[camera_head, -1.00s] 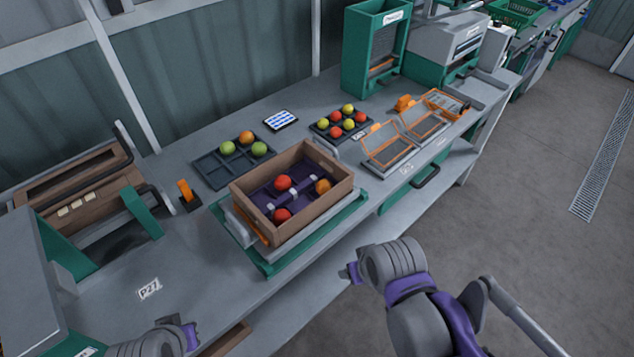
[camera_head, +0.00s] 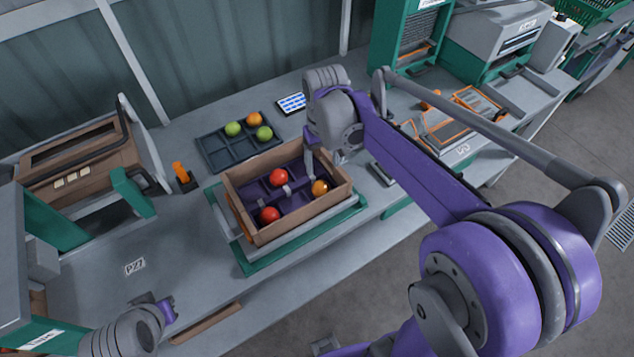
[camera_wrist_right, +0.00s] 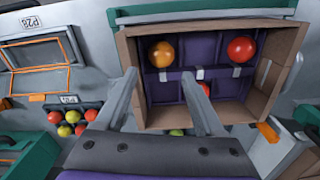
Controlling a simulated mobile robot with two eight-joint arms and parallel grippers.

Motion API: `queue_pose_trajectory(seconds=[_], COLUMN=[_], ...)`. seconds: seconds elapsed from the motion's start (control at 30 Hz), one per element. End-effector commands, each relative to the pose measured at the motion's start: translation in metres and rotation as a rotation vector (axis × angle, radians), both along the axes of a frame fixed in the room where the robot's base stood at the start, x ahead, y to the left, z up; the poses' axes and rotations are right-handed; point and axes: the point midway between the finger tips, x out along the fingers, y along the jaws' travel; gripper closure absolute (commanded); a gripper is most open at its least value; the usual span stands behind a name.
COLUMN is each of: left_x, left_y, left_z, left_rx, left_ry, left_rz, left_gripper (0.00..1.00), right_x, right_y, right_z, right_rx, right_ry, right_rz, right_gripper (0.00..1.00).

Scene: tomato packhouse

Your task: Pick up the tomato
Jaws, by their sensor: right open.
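A wooden crate (camera_head: 258,232) on the bench has a purple divided insert. It holds a red tomato (camera_head: 278,177) at the back, another red tomato (camera_head: 270,214) at the front left and an orange tomato (camera_head: 320,187) at the right. My right gripper (camera_head: 312,160) is over the crate's back right side, open and empty. In the right wrist view its fingers (camera_wrist_right: 160,75) are spread; the orange tomato (camera_wrist_right: 162,53) shows beyond their gap, and the right finger partly hides one red tomato (camera_wrist_right: 204,89). My left gripper (camera_head: 166,308) is at the lower left, its jaws unclear.
A dark tray (camera_head: 218,152) with green and orange tomatoes lies behind the crate, beside a small tablet (camera_head: 291,103). Another tray of tomatoes (camera_wrist_right: 70,124) shows in the right wrist view. An orange clip-like piece (camera_head: 181,172) stands left of the crate.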

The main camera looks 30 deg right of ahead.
Motion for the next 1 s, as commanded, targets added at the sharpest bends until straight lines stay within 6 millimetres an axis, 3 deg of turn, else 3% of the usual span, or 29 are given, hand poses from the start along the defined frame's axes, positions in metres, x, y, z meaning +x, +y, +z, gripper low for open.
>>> queue_pose_trajectory(seconds=[0.2,0.47,0.7,1.0], left_x=[-0.002,-0.002,-0.002,-0.002], left_y=[0.0,0.0,0.0,0.0], left_z=[-0.005,-0.005,-0.005,-0.006], left_rx=[0.0,0.0,0.0,0.0], left_ry=[0.004,0.004,0.004,0.004], left_rz=[0.0,0.0,0.0,0.0], left_gripper=[1.0,1.0,1.0,1.0], right_x=[-0.001,0.0,0.001,0.001], right_y=[0.0,0.001,0.002,0.002], right_z=[-0.037,-0.058,-0.093,-0.102], right_rx=[0.0,0.0,0.0,0.0], right_ry=[0.001,-0.001,-0.001,-0.001], right_rz=[0.0,0.0,-0.001,0.0], right_gripper=[0.29,0.29,0.29,0.29])
